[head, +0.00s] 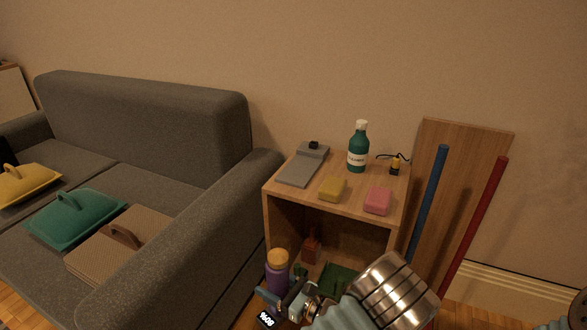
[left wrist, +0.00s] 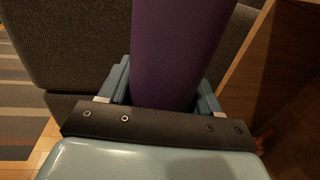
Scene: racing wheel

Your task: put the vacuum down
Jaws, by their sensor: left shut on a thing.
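The vacuum appears to be the purple upright body with an orange-yellow top (head: 278,270), low in front of the wooden shelf in the head view. In the left wrist view, the purple body (left wrist: 180,45) fills the space between the fingers. My left gripper (head: 284,294) is shut on it, with a finger on each side, as the left wrist view (left wrist: 163,95) also shows. The vacuum's lower end is hidden behind my gripper and the picture edge, so I cannot tell whether it touches the floor. My right gripper is not in view.
The wooden shelf (head: 335,208) holds a dustpan (head: 304,165), green bottle (head: 358,148), yellow sponge (head: 332,189) and pink sponge (head: 378,200). A grey sofa (head: 150,110) stands left. Blue (head: 428,200) and red (head: 476,225) poles lean right. A strip of floor (head: 236,312) shows between sofa and shelf.

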